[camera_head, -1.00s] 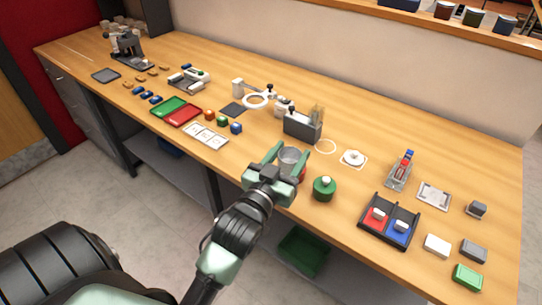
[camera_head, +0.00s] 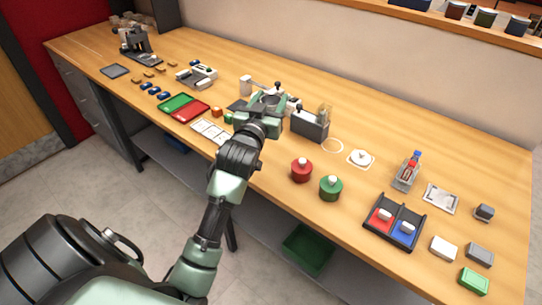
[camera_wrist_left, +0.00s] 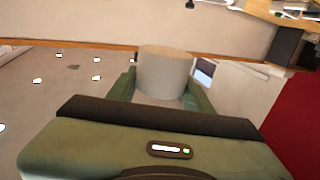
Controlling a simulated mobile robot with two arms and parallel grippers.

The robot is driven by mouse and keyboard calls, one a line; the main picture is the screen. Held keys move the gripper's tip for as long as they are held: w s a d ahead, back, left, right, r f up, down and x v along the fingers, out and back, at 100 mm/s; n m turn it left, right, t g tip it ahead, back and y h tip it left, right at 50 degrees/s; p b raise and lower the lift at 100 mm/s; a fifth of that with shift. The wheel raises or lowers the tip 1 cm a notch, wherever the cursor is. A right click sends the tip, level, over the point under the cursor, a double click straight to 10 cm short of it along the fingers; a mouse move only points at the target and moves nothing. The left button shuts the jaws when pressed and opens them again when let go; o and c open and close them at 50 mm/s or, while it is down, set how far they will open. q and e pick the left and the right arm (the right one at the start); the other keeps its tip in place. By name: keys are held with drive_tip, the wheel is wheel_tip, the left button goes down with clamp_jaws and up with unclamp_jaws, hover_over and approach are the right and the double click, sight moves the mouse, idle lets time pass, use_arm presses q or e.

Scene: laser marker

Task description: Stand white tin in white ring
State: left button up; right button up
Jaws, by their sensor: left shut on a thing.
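My left gripper (camera_head: 266,103) is shut on the white tin, which appears as a pale grey-white cylinder (camera_wrist_left: 165,70) between the fingers in the left wrist view. In the head view the tin is mostly hidden by the gripper, which is over the back middle of the table. My right gripper is not in view.
A grey box-like holder (camera_head: 310,125) stands between the gripper and the ring. A red tin (camera_head: 301,170) and a green tin (camera_head: 330,188) stand in front of the ring. Small blocks and trays lie left.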

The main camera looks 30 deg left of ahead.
use_arm(q)
wheel_tip(320, 180, down, 18)
idle(0.4)
drive_tip(key=shift+f, duration=0.1)
drive_tip(key=o, duration=1.4)
drive_tip(key=shift+o, duration=0.2)
